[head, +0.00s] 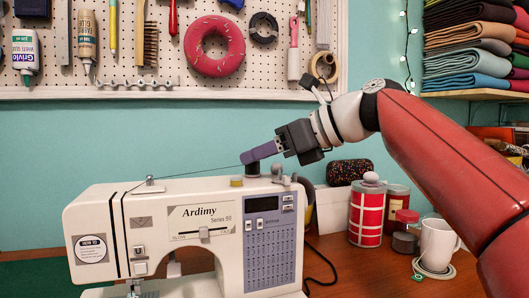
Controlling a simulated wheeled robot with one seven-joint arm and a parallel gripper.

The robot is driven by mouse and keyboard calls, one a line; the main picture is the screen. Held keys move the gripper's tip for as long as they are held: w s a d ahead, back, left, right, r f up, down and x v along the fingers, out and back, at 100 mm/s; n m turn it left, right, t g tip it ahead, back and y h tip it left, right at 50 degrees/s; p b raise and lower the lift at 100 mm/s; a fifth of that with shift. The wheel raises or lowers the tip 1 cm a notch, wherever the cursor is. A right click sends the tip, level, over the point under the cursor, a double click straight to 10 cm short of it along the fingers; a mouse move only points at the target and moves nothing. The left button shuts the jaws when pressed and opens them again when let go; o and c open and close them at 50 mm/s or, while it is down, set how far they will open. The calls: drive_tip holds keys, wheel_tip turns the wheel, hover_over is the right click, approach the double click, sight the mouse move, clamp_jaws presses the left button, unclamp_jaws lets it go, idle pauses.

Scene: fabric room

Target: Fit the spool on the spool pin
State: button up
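The white sewing machine (180,255) stands on the table with its top facing up. My gripper (249,157) reaches in from the right, its purple fingers slanting down to the left over the right part of the machine's top. A small dark piece, which looks like the spool (252,169), stands right below the fingertips, just above the machine's top. A thin thread runs from the machine's upper left to the fingertips. The spool pin cannot be made out. The fingers show from the side, so the gap between them and any grip on the spool are hidden.
A small yellowish disc (236,181) sits on the machine's top, left of the dark piece. A red-and-white canister (367,212), jars and a white mug (437,245) stand to the right. A pegboard (150,45) with tools hangs behind. Folded fabrics (470,60) fill the upper right shelf.

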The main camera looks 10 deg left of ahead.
drive_tip(key=v, duration=0.7)
drive_tip(key=shift+d+r, duration=0.15)
drive_tip(key=shift+d, duration=0.2)
drive_tip(key=shift+s, duration=0.15)
